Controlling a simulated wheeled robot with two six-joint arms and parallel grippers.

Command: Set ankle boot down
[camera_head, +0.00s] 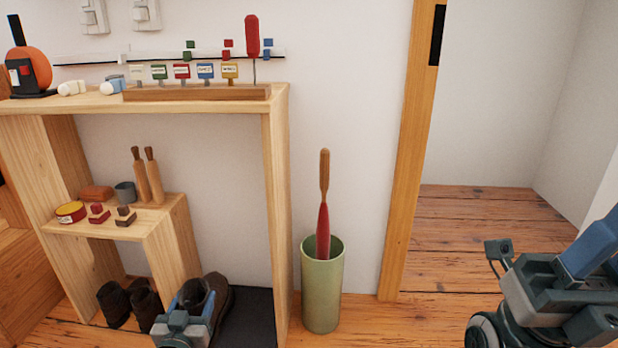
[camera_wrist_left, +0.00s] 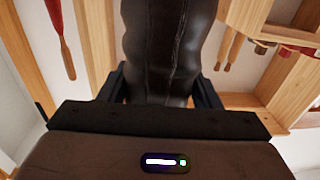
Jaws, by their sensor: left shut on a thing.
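A dark brown ankle boot (camera_head: 219,300) is at the bottom of the tall bay of the wooden shelf unit, over a black mat (camera_head: 257,312). My left gripper (camera_head: 186,322) is shut on this boot, and its body covers the near part. In the left wrist view the boot's leather (camera_wrist_left: 168,50) with its seam fills the space between the two dark fingers (camera_wrist_left: 160,92). I cannot tell whether the sole touches the mat. My right arm shows at the lower right; its fingertips are not clear.
Another dark pair of shoes (camera_head: 130,303) stands left of the boot, below a small step shelf (camera_head: 160,222). The shelf unit's right upright (camera_head: 275,215) rises close beside the mat. A green bin (camera_head: 322,290) with a red shoehorn (camera_head: 323,225) stands right of it.

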